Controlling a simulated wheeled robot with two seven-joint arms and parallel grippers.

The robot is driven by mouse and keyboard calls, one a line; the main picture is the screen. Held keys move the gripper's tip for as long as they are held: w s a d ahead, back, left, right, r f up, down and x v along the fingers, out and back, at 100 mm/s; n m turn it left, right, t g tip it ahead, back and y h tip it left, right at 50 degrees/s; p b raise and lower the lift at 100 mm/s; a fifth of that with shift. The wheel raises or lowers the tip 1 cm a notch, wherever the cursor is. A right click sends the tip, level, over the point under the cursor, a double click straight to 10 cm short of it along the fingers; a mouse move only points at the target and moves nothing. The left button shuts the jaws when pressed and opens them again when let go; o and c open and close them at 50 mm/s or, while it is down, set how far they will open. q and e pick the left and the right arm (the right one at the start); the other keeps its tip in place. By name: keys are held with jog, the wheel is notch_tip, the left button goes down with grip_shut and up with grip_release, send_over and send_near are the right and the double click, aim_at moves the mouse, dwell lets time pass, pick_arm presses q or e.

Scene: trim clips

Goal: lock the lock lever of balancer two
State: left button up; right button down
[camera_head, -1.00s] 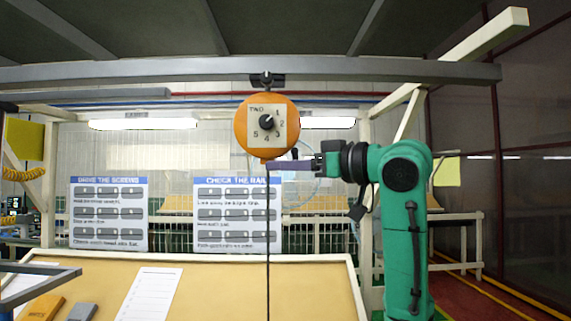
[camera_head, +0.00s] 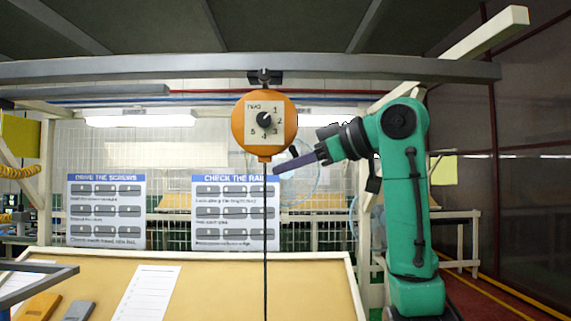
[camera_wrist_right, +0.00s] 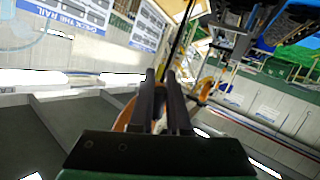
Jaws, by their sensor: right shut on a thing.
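Balancer two (camera_head: 240,128) is a round orange housing hanging from the overhead rail, with a pale dial plate marked TWO and numbers 1 to 5. A dark cord hangs below it. My right gripper (camera_head: 277,169) reaches in from the right, its fingers slanting down and left to just below the housing's lower right. It is shut, apparently on the lock lever, which the fingers hide. In the right wrist view the two dark fingers (camera_wrist_right: 166,78) lie close together, with part of the orange housing (camera_wrist_right: 123,117) behind them. My left gripper is not in view.
The grey rail (camera_head: 160,70) crosses above. Two instruction boards (camera_head: 105,212) stand behind. A tan tabletop (camera_head: 220,290) below carries a white sheet (camera_head: 146,293) and an orange block (camera_head: 38,306) at left. Open air surrounds the balancer on its left.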

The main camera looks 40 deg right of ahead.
jog(key=shift+s+d+n+g+h, duration=0.25)
jog(key=shift+d+n+g+h, duration=0.25)
jog(key=shift+g+h, duration=0.5)
jog(key=shift+s+d+n+g+h, duration=0.3)
jog(key=shift+n+g+h, duration=0.45)
jog(key=shift+g, duration=0.3)
jog(key=shift+s+d+n+g+h, duration=0.25)
jog(key=shift+d+n+g+h, duration=0.15)
jog(key=shift+g+h, duration=0.6)
jog(key=shift+g, duration=0.25)
jog(key=c, duration=1.1)
grip_release()
jog(key=shift+o, duration=1.1)
jog(key=shift+w+d, duration=0.15)
jog(key=shift+w, duration=0.05)
